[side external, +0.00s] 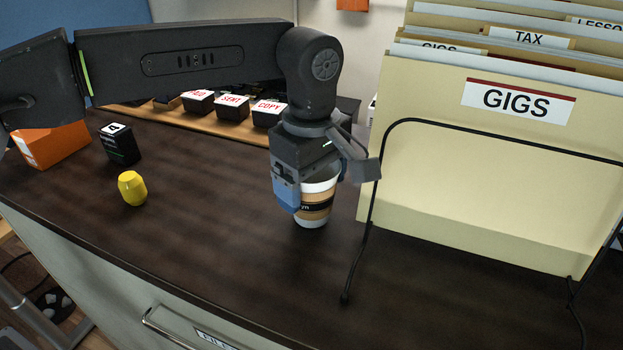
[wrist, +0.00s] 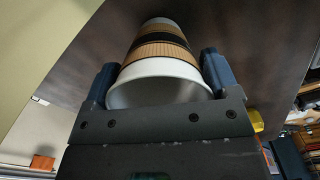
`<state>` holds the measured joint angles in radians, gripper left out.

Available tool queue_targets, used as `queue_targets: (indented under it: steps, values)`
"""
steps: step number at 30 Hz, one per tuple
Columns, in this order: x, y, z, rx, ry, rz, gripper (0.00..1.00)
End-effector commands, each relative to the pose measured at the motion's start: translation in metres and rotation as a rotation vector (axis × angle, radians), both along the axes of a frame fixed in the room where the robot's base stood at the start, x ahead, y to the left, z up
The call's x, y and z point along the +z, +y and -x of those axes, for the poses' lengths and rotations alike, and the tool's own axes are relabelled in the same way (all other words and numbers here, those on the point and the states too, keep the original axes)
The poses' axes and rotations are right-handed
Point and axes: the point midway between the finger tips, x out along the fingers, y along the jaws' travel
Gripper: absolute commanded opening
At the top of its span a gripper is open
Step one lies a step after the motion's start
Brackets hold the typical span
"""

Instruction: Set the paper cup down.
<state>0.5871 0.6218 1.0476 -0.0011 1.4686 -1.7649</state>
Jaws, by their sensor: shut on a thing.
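The paper cup (side external: 316,203) is white with a brown sleeve and a dark band, and stands upright at the dark worktop, left of the file rack. I cannot tell whether its base touches the surface or is slightly above it. My gripper (side external: 310,190) is shut on the cup near its rim from above. In the wrist view the cup (wrist: 160,62) lies between the two blue fingers of my gripper (wrist: 158,85), its open rim towards the camera. Part of the cup's upper side is hidden by a finger in the side view.
A wire rack (side external: 367,232) with cream folders (side external: 490,180) stands close on the right. A yellow object (side external: 132,188), a black block (side external: 120,145) and an orange box (side external: 52,146) are on the left. Black stamp blocks (side external: 233,106) line a wooden board behind. The worktop (side external: 215,225) is clear front left.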

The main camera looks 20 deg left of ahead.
Motion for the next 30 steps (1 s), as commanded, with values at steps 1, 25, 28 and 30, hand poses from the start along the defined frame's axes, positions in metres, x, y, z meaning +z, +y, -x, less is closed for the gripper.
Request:
queue_targets:
  steps: [1,25,28,30]
  values:
    - [0.000,0.000,0.000,0.000,0.000,0.000,0.59]
    - [0.013,0.000,-0.001,0.000,-0.002,0.002,1.00]
    - [0.032,0.000,-0.001,0.000,-0.003,0.002,1.00]
    - [0.045,-0.001,-0.001,0.000,-0.004,0.002,1.00]
